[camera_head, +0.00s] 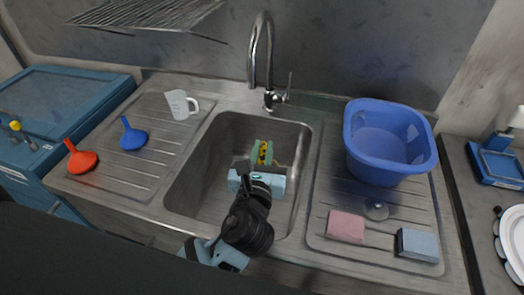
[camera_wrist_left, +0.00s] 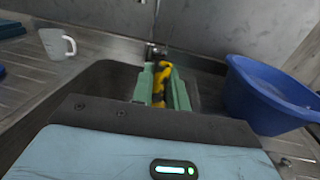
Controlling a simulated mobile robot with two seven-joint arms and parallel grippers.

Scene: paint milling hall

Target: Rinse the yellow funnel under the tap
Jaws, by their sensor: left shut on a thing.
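My left gripper (camera_head: 263,153) reaches over the sink basin (camera_head: 205,185), its green-padded fingers shut on the yellow funnel (camera_head: 264,150). Only small parts of the funnel show between the fingers; it also shows yellow in the left wrist view (camera_wrist_left: 161,82). The chrome tap (camera_head: 262,50) stands behind the basin, its spout curving forward above and beyond the gripper. In the left wrist view, the lower part of the tap (camera_wrist_left: 154,52) shows just behind the fingers. I see no water stream. My right gripper is in neither view.
A blue tub (camera_head: 388,140), pink sponge (camera_head: 345,227) and blue-grey block (camera_head: 417,245) are on the right. The basin's left part is clear.

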